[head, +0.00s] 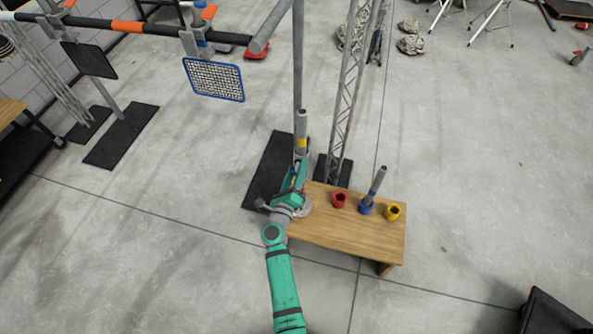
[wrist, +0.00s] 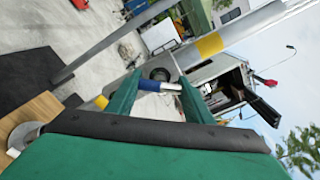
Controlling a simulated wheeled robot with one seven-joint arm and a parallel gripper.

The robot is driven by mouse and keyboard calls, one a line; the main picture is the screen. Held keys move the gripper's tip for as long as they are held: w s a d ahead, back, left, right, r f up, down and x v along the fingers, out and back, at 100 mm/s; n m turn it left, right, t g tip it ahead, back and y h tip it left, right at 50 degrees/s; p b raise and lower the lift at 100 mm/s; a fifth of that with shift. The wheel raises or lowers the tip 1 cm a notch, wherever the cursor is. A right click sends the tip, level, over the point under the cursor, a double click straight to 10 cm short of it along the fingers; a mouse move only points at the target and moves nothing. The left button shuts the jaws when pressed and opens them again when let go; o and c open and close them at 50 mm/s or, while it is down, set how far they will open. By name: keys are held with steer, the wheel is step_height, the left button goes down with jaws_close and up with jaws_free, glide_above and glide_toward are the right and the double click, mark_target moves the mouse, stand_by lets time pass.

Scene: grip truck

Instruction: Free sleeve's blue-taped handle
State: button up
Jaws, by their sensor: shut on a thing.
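A grey sleeve (head: 301,126) with a yellow band stands upright at the post beside the bench. It also shows in the wrist view (wrist: 240,30), slanting across the upper right. The blue-taped handle (wrist: 148,84) lies between my green fingers, with a pale bare end beside the right finger. My gripper (wrist: 155,88) is shut on this handle. In the head view my gripper (head: 298,177) is just below the sleeve, at the bench's left end, and largely hides the handle. How the handle joins the sleeve cannot be seen clearly.
A wooden bench (head: 350,236) bears a red cup (head: 339,200), a blue cup (head: 366,207) holding a grey rod, and a yellow cup (head: 392,212). A lattice truss (head: 349,95) stands close behind. A blue-framed mesh panel (head: 214,79) hangs upper left.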

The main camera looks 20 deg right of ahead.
steer(key=shift+f+n, duration=0.1)
steer(key=shift+n, duration=0.3)
steer(key=o, duration=1.1)
steer(key=shift+c, duration=0.2)
steer(key=v, duration=1)
steer(key=shift+s+a, duration=0.3)
